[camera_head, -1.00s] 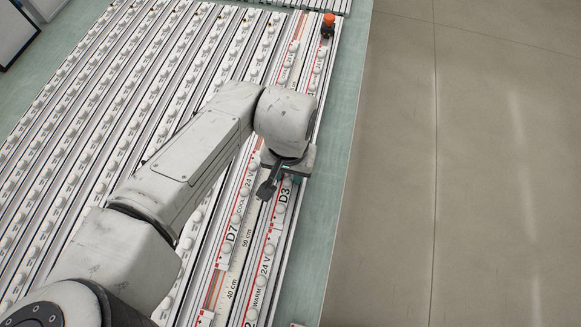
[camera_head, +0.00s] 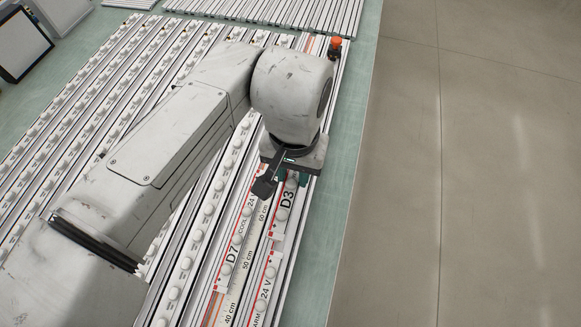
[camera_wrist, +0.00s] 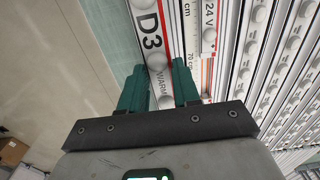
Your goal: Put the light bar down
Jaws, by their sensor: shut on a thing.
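The light bar marked D3 (camera_head: 283,208) is a long white strip with red marks and round white domes, near the right edge of the table. My gripper (camera_head: 290,179) is over it, and its two dark green fingers are closed on the bar's sides. In the wrist view, the bar (camera_wrist: 150,40) runs between the fingers of my gripper (camera_wrist: 160,88). A second bar marked D7 (camera_head: 227,268) lies to its left, with a printed centimetre scale (camera_head: 247,262) between them. I cannot tell whether the held bar touches the surface below.
Rows of similar bars (camera_head: 85,110) cover the table to the left. A small orange-topped object (camera_head: 335,44) stands at the far end. A bare green table strip (camera_head: 345,175) runs along the right edge, with open floor (camera_head: 470,180) beyond. Framed panels (camera_head: 22,45) stand at far left.

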